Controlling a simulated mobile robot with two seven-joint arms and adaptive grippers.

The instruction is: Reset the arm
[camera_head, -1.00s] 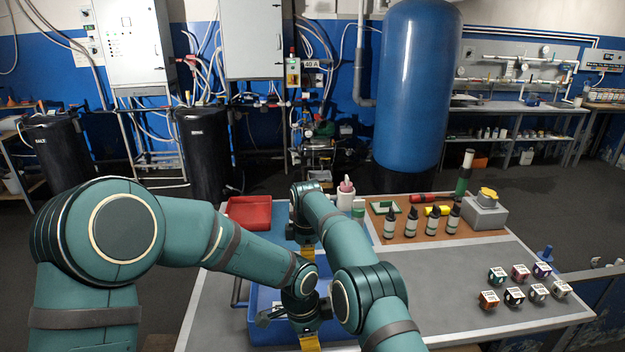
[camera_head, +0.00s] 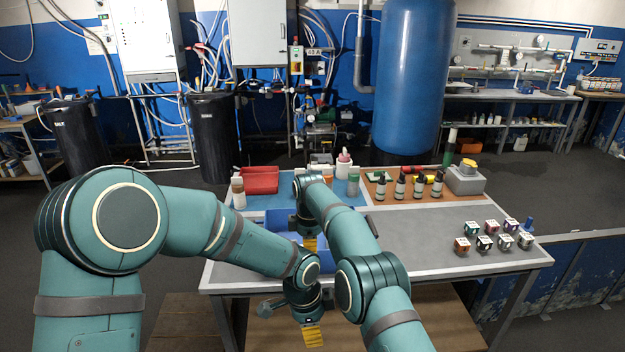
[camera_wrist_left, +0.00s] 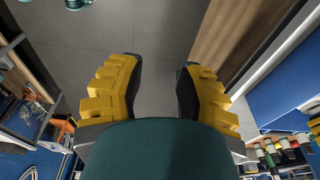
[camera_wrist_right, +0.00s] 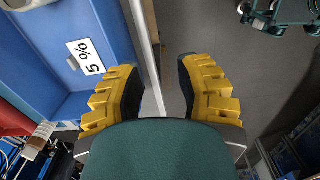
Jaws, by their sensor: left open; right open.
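My left arm comes in from the left, and its left gripper (camera_head: 313,337) hangs just in front of the table's near edge, pointing down. In the left wrist view its yellow fingers (camera_wrist_left: 157,80) are apart with only floor between them. My right arm reaches forward, and its right gripper (camera_head: 310,243) hangs at the blue tray (camera_head: 268,224), partly hidden by the arm. In the right wrist view its fingers (camera_wrist_right: 158,80) are apart and empty, beside the blue tray (camera_wrist_right: 45,40) with a "5 %" label (camera_wrist_right: 85,57).
The table's middle right is clear. A blue tank (camera_head: 410,80) stands behind.

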